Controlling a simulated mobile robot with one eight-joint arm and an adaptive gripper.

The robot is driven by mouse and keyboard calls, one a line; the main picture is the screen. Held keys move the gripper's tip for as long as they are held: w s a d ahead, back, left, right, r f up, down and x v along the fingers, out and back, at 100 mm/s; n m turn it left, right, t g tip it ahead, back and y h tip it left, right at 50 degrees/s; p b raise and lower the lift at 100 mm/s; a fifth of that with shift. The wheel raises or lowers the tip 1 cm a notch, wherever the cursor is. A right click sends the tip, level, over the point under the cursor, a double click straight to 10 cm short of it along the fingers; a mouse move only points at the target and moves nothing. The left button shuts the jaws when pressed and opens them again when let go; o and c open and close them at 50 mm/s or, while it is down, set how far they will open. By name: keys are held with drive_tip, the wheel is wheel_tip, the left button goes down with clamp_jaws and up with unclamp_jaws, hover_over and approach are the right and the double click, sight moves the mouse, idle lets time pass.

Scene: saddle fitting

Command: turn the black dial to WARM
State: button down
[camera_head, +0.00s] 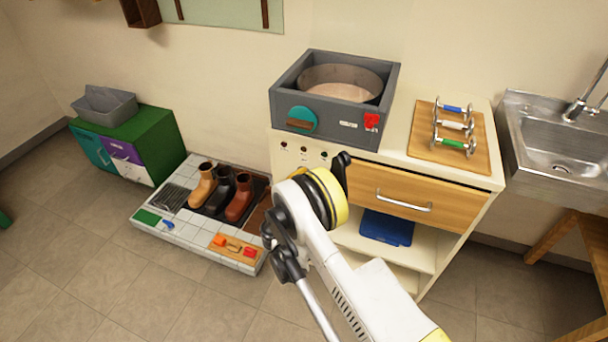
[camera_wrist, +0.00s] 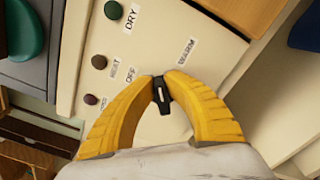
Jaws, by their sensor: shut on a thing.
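In the wrist view, my gripper (camera_wrist: 163,88) has its two yellow fingers closed on the sides of the small black dial (camera_wrist: 162,104) on the cream front panel. The dial's bar runs roughly up and down in this view, slightly tilted; which end is its pointer I cannot tell. An OFF label (camera_wrist: 130,75) is just left of the fingertips. Another label (camera_wrist: 187,52), apparently WARM, is above and right of them. In the head view, my arm hides the dial and the fingertips.
Left of the dial are a green knob (camera_wrist: 113,10) by a DRY label and two brownish knobs (camera_wrist: 99,62). In the head view, a grey box with a round pan (camera_head: 335,118) tops the cabinet. A wooden drawer (camera_head: 418,196) with a metal handle is right of my wrist.

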sight(309, 150)
drive_tip(key=m, duration=0.5)
drive_tip(key=shift+d+f+m, duration=0.15)
drive_tip(key=shift+f+m, duration=0.2)
drive_tip(key=shift+m, duration=0.05)
idle(0.4)
drive_tip(key=c, duration=1.4)
unclamp_jaws()
wheel_tip(309, 150, up, 10)
